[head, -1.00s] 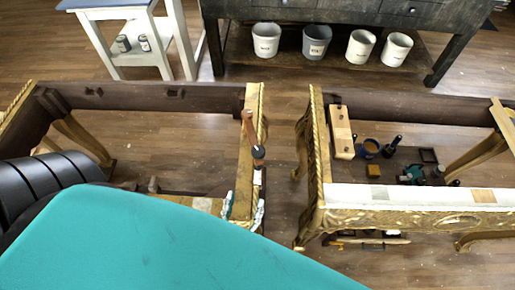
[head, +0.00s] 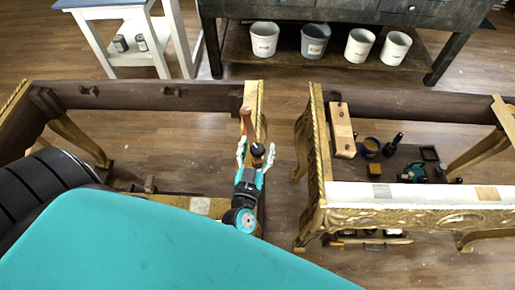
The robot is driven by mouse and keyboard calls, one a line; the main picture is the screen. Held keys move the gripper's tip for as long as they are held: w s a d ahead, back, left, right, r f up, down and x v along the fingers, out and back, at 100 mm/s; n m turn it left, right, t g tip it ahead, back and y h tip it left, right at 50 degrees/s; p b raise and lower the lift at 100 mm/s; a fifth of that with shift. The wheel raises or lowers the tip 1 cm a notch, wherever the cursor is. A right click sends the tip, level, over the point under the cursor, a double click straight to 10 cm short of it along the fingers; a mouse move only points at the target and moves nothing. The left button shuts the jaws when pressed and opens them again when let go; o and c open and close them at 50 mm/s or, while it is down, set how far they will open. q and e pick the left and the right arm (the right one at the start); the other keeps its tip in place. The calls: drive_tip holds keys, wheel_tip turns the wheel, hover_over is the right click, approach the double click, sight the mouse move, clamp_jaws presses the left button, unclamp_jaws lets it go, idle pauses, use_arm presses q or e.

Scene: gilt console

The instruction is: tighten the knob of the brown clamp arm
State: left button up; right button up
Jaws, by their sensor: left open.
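The brown clamp arm (head: 247,123) is a narrow wooden bar at the right end rail of the left gilt frame (head: 255,100). Its black knob (head: 257,149) sits at the arm's near end, with a small brown part just below it. My left gripper (head: 256,153) is open, its two pale fingers pointing away from me. In the head view the knob appears between the fingertips; I cannot tell whether they touch it. My teal left arm covers the near left of the view and hides part of the frame. My right gripper is not in view.
A gap of bare floor separates the frames.

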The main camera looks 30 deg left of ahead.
use_arm(q)
drive_tip(key=c, duration=1.2)
drive_tip(key=shift+h, duration=0.4)
drive_tip(key=m+h, duration=0.2)
drive_tip(key=shift+t+h, duration=0.4)
drive_tip(key=m+h, duration=0.1)
drive_tip(key=h, duration=0.1)
drive_tip(key=shift+m+h, duration=0.3)
drive_tip(key=shift+m, duration=0.1)
drive_tip(key=m+h+b, duration=0.1)
drive_tip(key=m+h, duration=0.1)
drive_tip(key=h, duration=0.1)
drive_tip(key=shift+f, duration=0.1)
drive_tip(key=shift+m+g+h+b, duration=0.7)
drive_tip(key=shift+m+h+b, duration=0.3)
drive_tip(key=shift+h, duration=0.5)
drive_tip(key=shift+w+r, duration=0.1)
drive_tip(key=shift+r, duration=0.1)
